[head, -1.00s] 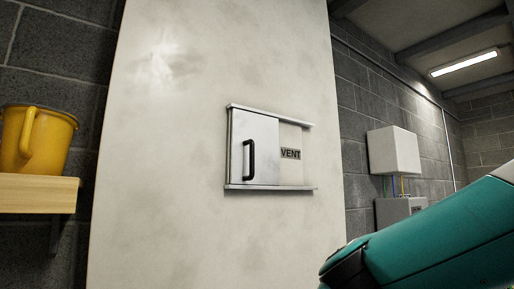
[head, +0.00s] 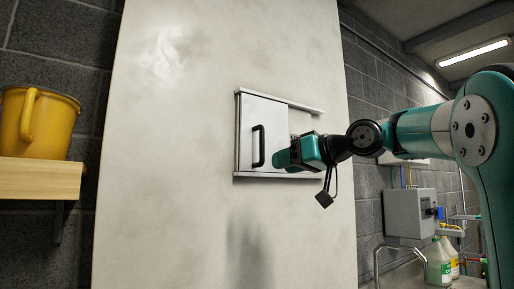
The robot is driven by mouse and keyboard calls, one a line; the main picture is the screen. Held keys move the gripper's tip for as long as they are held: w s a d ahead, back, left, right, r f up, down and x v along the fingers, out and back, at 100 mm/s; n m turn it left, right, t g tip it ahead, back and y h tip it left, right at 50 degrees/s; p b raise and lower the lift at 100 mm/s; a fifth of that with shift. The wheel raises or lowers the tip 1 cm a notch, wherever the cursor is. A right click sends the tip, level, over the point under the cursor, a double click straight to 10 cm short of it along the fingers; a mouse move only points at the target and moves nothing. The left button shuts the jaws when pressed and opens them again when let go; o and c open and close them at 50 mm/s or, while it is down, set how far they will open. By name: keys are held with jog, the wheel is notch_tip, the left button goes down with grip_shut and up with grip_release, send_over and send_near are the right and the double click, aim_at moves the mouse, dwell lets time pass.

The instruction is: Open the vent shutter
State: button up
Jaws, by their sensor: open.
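The vent shutter (head: 249,129) is a light sliding panel between an upper and a lower rail on a pale wall panel. It covers the left part of the frame. My gripper (head: 282,158) is open, just right of the handle in the picture and in front of the vent. No grip on the handle shows. My arm hides the right part of the vent, including the VENT label. The fingertips are too small to make out.
A yellow bucket (head: 38,123) stands on a wooden shelf (head: 40,179) at the left. A grey box (head: 408,213) hangs on the block wall at the right, above a sink area with bottles (head: 438,262). The pale panel (head: 170,180) around the vent is clear.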

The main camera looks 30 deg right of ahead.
aim_at(262, 158)
jog(key=s+d+r+t+h, duration=0.1)
jog(key=s+d+r+t, duration=0.15)
jog(key=d+r, duration=0.45)
jog(key=p+x, duration=0.2)
jog(key=x, duration=0.3)
jog(key=p+x, duration=0.2)
jog(key=x, duration=0.4)
jog(key=p+x, duration=0.2)
jog(key=x, duration=0.4)
jog(key=shift+s+a+f+p, duration=0.1)
jog(key=shift+a+f+p, duration=0.05)
jog(key=shift+a+p, duration=0.25)
jog(key=shift+c, duration=0.4)
